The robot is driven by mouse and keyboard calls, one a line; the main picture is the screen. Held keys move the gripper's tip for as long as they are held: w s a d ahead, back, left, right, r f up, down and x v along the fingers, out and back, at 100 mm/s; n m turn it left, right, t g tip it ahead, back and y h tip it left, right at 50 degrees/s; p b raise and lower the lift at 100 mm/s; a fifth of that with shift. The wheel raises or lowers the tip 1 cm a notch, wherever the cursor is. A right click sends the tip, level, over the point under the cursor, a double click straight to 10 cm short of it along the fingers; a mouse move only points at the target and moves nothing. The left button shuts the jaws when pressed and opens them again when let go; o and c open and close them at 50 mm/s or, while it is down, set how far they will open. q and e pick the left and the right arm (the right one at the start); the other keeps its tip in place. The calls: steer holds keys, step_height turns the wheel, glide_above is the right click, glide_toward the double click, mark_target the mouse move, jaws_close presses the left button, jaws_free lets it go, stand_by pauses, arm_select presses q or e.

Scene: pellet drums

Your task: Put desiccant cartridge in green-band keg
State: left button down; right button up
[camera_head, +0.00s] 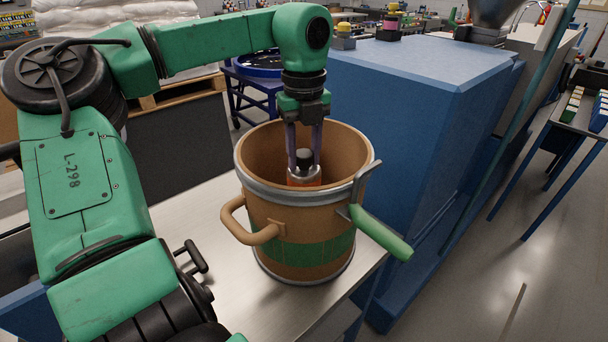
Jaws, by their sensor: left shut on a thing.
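The green-band keg (300,248) is a brown, open-topped drum with a green band, a metal rim, a side handle and a green-gripped lever. It stands upright on a metal table. My left gripper (304,166) points straight down into the keg's mouth. Its two fingers are shut on the desiccant cartridge (304,178), a small canister with a dark cap, a pale top and an orange-red body. The cartridge is inside the keg's opening, below the rim. Its lower part is hidden by the keg's front wall, so I cannot tell whether it touches the bottom. My right gripper is not in view.
A big blue machine housing (425,110) stands close on the right. A blue cart (258,68) is behind the keg. A side table with small boxes (590,112) is far right.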

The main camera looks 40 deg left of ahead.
arm_select(q)
steer(key=f, duration=0.3)
steer(key=f+p, duration=0.1)
steer(key=f, duration=0.3)
steer(key=f+p, duration=0.1)
steer(key=f, duration=0.3)
steer(key=shift+w+a, duration=0.2)
steer(key=shift+w, duration=0.05)
steer(key=shift+w+a+f, duration=0.1)
steer(key=shift+a+f, duration=0.05)
steer(key=shift+f, duration=0.1)
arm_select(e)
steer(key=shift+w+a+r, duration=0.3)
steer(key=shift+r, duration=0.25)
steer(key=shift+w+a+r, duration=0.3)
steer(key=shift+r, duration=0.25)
arm_select(q)
steer(key=shift+c, duration=2.4)
jaws_free()
steer(key=shift+o, duration=0.2)
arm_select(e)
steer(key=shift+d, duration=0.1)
arm_select(q)
steer(key=shift+r, duration=0.15)
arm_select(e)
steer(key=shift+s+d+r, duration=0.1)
